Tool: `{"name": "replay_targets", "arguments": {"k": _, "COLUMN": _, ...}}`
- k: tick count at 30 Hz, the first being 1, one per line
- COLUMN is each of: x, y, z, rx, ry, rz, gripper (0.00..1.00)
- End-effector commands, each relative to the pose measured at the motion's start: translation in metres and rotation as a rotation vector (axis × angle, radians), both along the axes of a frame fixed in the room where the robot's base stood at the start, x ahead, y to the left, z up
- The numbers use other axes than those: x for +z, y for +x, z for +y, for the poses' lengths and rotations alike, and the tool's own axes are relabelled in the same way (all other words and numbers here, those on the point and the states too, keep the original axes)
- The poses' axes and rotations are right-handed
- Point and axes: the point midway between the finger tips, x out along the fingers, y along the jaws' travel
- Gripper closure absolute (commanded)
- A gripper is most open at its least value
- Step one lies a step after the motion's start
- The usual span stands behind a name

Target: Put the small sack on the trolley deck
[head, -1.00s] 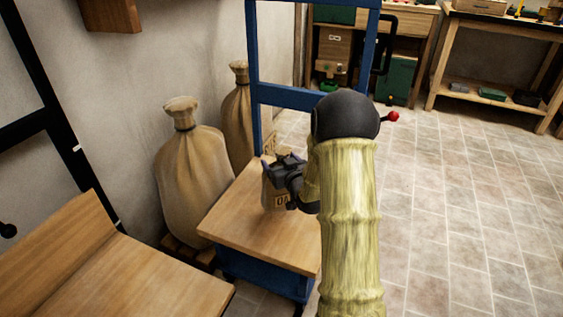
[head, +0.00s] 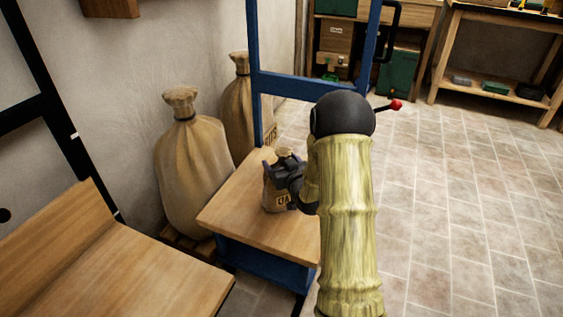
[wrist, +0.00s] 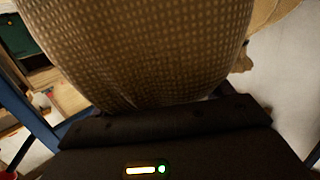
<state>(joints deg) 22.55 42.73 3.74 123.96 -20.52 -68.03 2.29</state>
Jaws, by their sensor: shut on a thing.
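The small sack (head: 275,197) is tan with dark lettering and stands upright over the wooden trolley deck (head: 245,223). Its base looks at or very near the deck; I cannot tell if it bears on the wood. My gripper (head: 284,172) is shut on the upper part of the sack from the right. In the wrist view the sack's woven cloth (wrist: 140,50) fills the top middle, close against the dark gripper body. The arm hides the deck's right side.
The trolley's blue frame (head: 285,88) rises behind the deck. Two large sacks (head: 192,165) (head: 236,110) stand by the wall at left. A wooden surface with a raised back (head: 130,275) is at lower left. Open tiled floor (head: 460,220) lies to the right.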

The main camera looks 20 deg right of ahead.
Motion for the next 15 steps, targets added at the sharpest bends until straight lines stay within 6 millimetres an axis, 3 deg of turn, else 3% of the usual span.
{"name": "replay_targets", "arguments": {"k": 5, "x": 0.0005, "y": 0.0011, "z": 0.0006, "rx": 0.001, "ry": -0.002, "rz": -0.008, "gripper": 0.92}}
{"name": "replay_targets", "arguments": {"k": 6, "x": -0.0027, "y": 0.0002, "z": 0.0009, "rx": 0.001, "ry": 0.000, "rz": 0.000, "gripper": 0.19}}
{"name": "replay_targets", "arguments": {"k": 9, "x": -0.0020, "y": 0.0002, "z": 0.0012, "rx": 0.002, "ry": 0.000, "rz": 0.000, "gripper": 0.00}}
{"name": "replay_targets", "arguments": {"k": 15, "x": -0.0018, "y": 0.0003, "z": 0.0017, "rx": 0.003, "ry": 0.000, "rz": 0.000, "gripper": 0.00}}
